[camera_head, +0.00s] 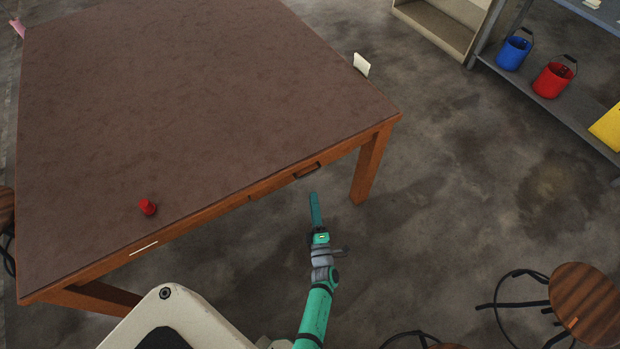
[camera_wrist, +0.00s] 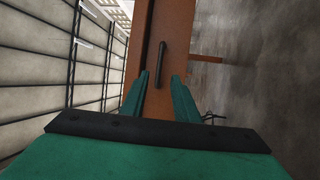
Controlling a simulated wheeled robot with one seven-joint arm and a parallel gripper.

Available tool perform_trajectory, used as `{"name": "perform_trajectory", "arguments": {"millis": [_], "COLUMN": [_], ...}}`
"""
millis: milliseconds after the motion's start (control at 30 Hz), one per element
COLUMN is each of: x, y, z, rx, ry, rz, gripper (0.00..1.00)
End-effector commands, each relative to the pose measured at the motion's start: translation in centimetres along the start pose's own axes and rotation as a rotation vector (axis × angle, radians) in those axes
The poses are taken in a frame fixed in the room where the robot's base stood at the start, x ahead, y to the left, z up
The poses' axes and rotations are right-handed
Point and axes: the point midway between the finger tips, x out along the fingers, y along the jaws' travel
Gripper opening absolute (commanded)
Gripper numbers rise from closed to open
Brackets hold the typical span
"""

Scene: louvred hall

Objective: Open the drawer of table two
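The table (camera_head: 200,110) has a dark brown top and an orange-brown wooden frame. A dark bar handle (camera_head: 307,170) sits on its front side near the right corner, on what looks like a closed drawer front (camera_head: 275,184). My gripper (camera_head: 315,195) is just in front of and below the handle, apart from it. In the wrist view, my gripper (camera_wrist: 160,82) has its two green fingers spread with nothing between their tips. The handle (camera_wrist: 161,62) lies ahead of the gap, roughly in line with the fingers. No table number can be read.
A small red object (camera_head: 148,207) stands on the tabletop near the front edge. Wooden stools (camera_head: 585,300) are at the lower right. A shelf at the upper right holds a blue bucket (camera_head: 514,52) and a red bucket (camera_head: 552,80).

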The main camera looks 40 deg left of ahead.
Motion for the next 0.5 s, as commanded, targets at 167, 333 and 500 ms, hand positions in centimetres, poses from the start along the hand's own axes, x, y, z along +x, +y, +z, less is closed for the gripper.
{"name": "perform_trajectory", "arguments": {"millis": [167,333,500], "x": [3.2,6.2,8.3], "y": [0.1,0.1,0.1], "z": [0.0,0.0,0.0], "rx": [0.000,0.002,0.002], "ry": [0.002,0.001,0.001], "rz": [0.002,0.002,0.001], "gripper": [0.28,0.28,0.28]}}
